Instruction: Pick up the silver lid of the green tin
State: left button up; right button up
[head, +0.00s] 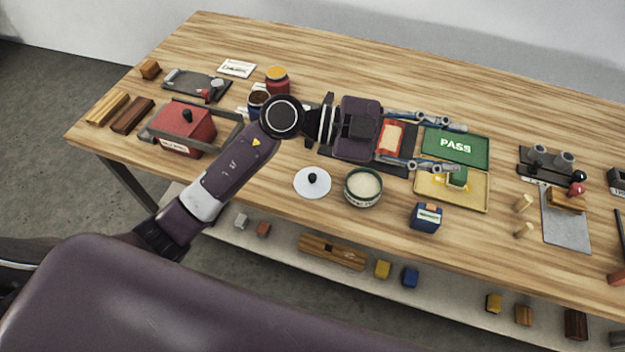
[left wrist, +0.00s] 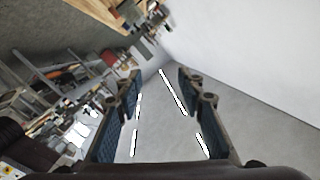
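The silver lid (head: 312,183), a pale round disc with a black knob, lies flat on the wooden table near its front edge. The green tin (head: 363,187) stands open just right of it, with pale cream content showing. The lid is apart from the tin. My left gripper (head: 452,147) is open and empty, pointing right above the green PASS tray area, up and to the right of the lid. In the left wrist view, the open fingers (left wrist: 160,110) have only grey floor between them. My right gripper is not in view.
A red box (head: 184,128) sits left of my left arm. A green PASS tray (head: 455,145) and a yellow tray (head: 473,189) lie to the right. A small blue box (head: 426,218) stands right of the tin. A lower shelf (head: 285,240) holds several blocks.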

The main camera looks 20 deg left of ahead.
pick_arm(q)
jog(key=a+f+g+y, duration=0.2)
jog(key=a+f+y, duration=0.25)
jog(key=f, duration=0.35)
jog(key=n+y, duration=0.5)
jog(key=y, duration=0.6)
send_over(312, 175)
jog(key=shift+g, duration=0.3)
notch_tip(312, 175, down, 7)
jog(key=shift+s+f, duration=0.1)
jog(key=shift+a+f, duration=0.2)
jog(key=shift+f, duration=0.05)
notch_tip(312, 175, down, 6)
jog(key=shift+d+f+p, duration=0.1)
jog(key=shift+f+p, duration=0.05)
jog(key=shift+p, duration=1.1)
jog(key=shift+f, duration=0.5)
grip_shut()
